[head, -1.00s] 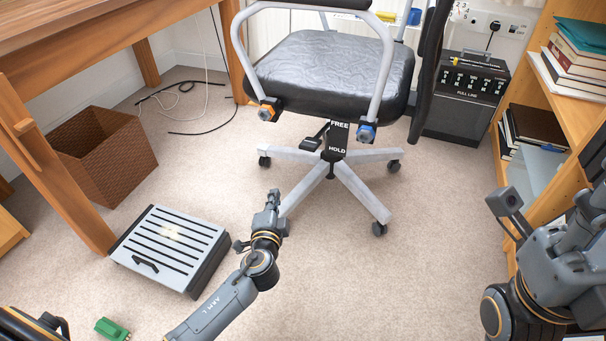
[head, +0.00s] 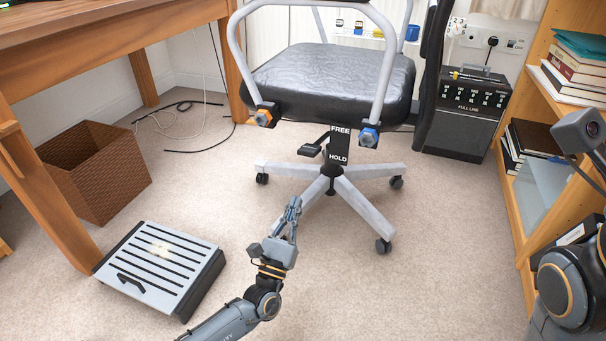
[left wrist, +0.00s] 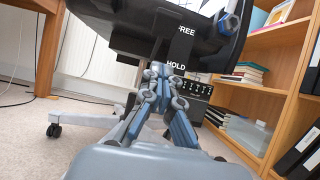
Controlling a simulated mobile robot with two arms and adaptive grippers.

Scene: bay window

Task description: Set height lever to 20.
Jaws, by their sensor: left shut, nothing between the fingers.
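The office chair (head: 330,80) stands upright ahead, with a black seat, grey arm frames and a grey star base. A small black lever (head: 312,148) sticks out to the left under the seat, beside a black plate (head: 339,145) marked FREE above and HOLD below. No number 20 can be read. My left gripper (head: 294,203) is shut and empty, low in front of the chair base and apart from the lever. In the left wrist view its fingertips (left wrist: 163,70) point up at the chair underside, below the HOLD marking; the lever cannot be made out clearly there. My right gripper's fingers do not show.
A slatted grey box (head: 160,262) lies on the carpet at lower left. A brown basket (head: 95,170) stands under the wooden desk (head: 110,45), with loose cables behind. A dark unit (head: 465,110) and a bookcase (head: 510,200) stand at the right.

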